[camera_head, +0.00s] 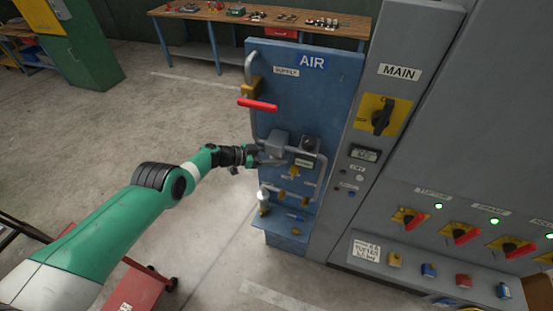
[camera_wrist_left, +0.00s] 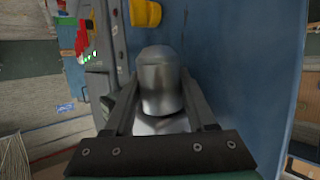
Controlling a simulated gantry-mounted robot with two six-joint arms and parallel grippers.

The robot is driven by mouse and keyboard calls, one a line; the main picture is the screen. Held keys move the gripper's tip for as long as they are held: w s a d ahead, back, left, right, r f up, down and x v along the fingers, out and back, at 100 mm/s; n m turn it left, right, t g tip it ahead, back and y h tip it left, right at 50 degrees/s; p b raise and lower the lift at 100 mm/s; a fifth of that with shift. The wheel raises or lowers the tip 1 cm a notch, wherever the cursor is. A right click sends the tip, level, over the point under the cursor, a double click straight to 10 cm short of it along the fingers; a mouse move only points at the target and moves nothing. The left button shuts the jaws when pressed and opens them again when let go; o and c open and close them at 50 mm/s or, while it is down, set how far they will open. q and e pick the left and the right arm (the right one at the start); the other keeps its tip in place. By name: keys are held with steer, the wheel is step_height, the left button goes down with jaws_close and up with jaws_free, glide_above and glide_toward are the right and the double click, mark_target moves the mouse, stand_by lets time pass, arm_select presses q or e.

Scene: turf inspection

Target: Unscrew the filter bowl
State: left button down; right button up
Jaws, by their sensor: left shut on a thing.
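The blue air panel (camera_head: 283,100), labelled AIR, carries pipes and a grey filter block (camera_head: 276,143). My left gripper (camera_head: 267,159) reaches in from the left at that block, just in front of the panel. In the left wrist view, a rounded grey metal cylinder, the filter bowl (camera_wrist_left: 160,82), stands between the two fingers of my left gripper (camera_wrist_left: 158,105). The gripper is shut on it. The fingers hide much of the bowl in the head view, and I cannot tell how its thread sits. My right gripper is not in view.
A red-handled valve (camera_head: 258,104) is above the filter. A small white-topped bottle (camera_head: 263,196) and a blue item (camera_head: 295,217) are on the panel's lower shelf (camera_head: 284,232). The grey MAIN cabinet (camera_head: 402,100) stands close on the right.

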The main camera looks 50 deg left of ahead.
arm_select(q)
steer(key=shift+d, duration=0.15)
steer(key=shift+c, duration=0.7)
jaws_free()
steer(key=shift+s+f, duration=0.1)
steer(key=shift+c, duration=0.8)
